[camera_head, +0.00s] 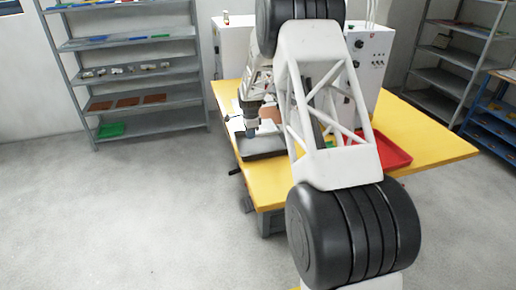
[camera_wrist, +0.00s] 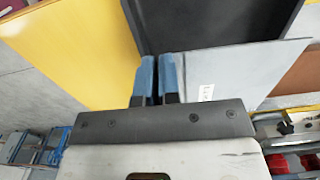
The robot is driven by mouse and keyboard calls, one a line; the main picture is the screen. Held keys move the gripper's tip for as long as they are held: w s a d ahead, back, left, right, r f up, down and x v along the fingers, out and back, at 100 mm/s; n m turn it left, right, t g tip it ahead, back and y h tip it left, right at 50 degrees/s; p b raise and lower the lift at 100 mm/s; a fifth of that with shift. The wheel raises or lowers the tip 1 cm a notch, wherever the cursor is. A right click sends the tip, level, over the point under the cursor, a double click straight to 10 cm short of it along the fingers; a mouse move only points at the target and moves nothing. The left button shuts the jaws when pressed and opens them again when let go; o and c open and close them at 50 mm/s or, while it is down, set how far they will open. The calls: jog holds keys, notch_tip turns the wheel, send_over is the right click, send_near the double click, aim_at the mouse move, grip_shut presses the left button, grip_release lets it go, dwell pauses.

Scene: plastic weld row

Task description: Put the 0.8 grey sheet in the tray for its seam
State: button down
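A pale grey sheet (camera_wrist: 230,72) with a small white label shows in the wrist view, just right of my gripper's fingers. Its left edge runs behind the right finger. My gripper (camera_wrist: 158,62) has two blue fingers close together with a narrow dark gap. I cannot tell whether the sheet's edge is between them or only behind them. In the head view my gripper (camera_head: 250,128) is low over the yellow table, by a flat dark tray-like piece (camera_head: 262,153). That dark piece also shows in the wrist view (camera_wrist: 200,22). The sheet's thickness marking is not readable.
A red tray (camera_head: 395,155) stands on the yellow table (camera_head: 440,150), partly hidden behind my arm. A brown sheet (camera_wrist: 302,75) lies right of the grey one. White machine boxes (camera_head: 368,65) stand at the back. Shelves (camera_head: 128,77) with sheets stand at the left wall.

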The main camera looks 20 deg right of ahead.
jog(key=shift+f, duration=3.05)
jog(key=shift+f, duration=1.85)
jog(key=shift+f, duration=0.1)
jog(key=c, duration=1.3)
grip_release()
notch_tip(320, 180, up, 12)
jog(key=shift+r, duration=0.1)
jog(key=shift+s+r, duration=0.1)
